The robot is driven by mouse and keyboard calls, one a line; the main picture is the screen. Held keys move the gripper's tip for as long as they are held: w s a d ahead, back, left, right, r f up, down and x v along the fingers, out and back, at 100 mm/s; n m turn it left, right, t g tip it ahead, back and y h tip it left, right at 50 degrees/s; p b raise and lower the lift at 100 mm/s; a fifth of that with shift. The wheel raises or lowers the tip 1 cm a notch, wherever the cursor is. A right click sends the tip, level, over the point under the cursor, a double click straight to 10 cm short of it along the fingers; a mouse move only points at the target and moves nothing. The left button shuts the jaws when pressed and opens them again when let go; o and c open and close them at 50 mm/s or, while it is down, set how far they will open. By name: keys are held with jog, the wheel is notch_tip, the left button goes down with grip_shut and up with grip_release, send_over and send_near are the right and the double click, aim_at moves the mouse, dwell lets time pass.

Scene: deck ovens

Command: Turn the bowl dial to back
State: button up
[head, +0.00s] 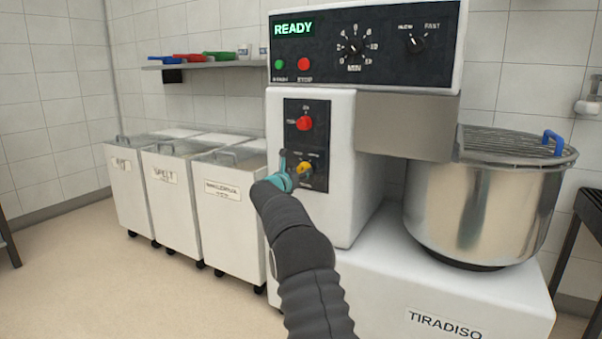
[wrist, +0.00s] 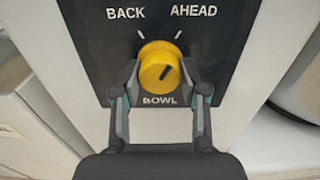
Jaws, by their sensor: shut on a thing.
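The yellow bowl dial (wrist: 160,66) sits on a dark panel (wrist: 100,45) with BACK printed at upper left, AHEAD at upper right and BOWL below. Its dark pointer line leans to the upper right, toward the AHEAD mark. My gripper (wrist: 160,90) has one finger on each side of the dial and is shut on it.
A red switch (head: 304,123) is above the dial. The mixer's top panel (head: 365,65) reads READY and carries more knobs and buttons. A steel bowl (head: 480,205) with a grid lid stands at right. Labelled white bins (head: 232,215) stand at left, close to the arm.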

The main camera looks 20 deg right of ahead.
jog(key=shift+r, duration=0.1)
jog(key=n+p, duration=0.4)
jog(key=n, duration=0.3)
jog(key=shift+r, duration=0.15)
jog(key=shift+n+p, duration=1.4)
jog(key=shift+n, duration=0.8)
jog(key=o, duration=1.1)
jog(key=shift+o, duration=0.2)
jog(key=shift+s+f, duration=0.1)
jog(key=shift+f, duration=0.1)
